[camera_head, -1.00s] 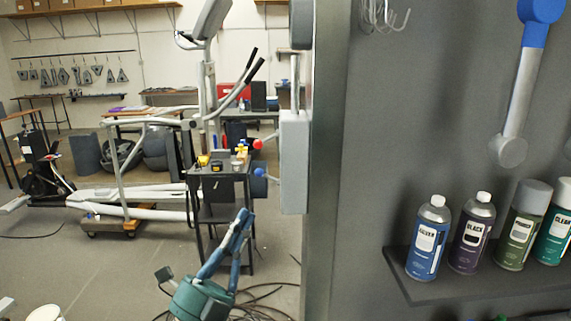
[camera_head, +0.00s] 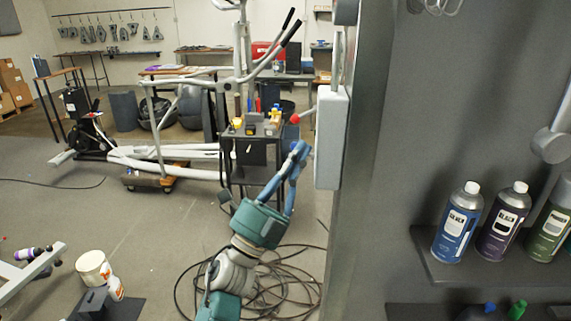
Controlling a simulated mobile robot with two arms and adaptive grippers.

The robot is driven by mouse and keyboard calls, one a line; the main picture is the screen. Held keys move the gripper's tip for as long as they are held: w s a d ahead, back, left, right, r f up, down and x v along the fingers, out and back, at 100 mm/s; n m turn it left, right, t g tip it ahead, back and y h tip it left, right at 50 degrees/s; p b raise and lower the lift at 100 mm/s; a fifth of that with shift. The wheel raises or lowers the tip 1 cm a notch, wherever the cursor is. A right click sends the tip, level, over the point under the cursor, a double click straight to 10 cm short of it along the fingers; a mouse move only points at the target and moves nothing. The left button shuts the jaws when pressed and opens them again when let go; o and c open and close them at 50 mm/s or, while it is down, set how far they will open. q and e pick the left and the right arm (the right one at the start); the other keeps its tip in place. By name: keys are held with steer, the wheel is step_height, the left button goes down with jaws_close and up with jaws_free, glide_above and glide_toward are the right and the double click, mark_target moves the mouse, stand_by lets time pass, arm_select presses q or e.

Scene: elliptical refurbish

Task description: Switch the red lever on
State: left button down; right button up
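The red lever is a thin rod with a red ball knob (camera_head: 295,118). It sticks out to the left from a tall grey box (camera_head: 331,140) on the edge of the dark wall. My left gripper (camera_head: 299,150) has blue fingers on a teal wrist and reaches up from the bottom middle. Its fingertips come together just below the knob in the picture, with a small gap to it. The gripper looks shut and empty; how far it is from the lever in depth is hard to tell. My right gripper is not in view.
A dark cart (camera_head: 252,158) with small colourful items stands behind the gripper, beside an elliptical trainer (camera_head: 160,110). Loose cables (camera_head: 265,285) lie on the floor. On the right, a dark shelf (camera_head: 440,270) holds spray cans (camera_head: 458,225). Floor to the left is mostly open.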

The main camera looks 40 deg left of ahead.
mark_target(305, 115)
arm_select(q)
steer(key=w+a+r+p, duration=0.1)
steer(key=w+a+r, duration=0.1)
steer(key=w, duration=0.1)
steer(key=shift+a+r+p, duration=0.25)
steer(key=shift+r+p, duration=0.15)
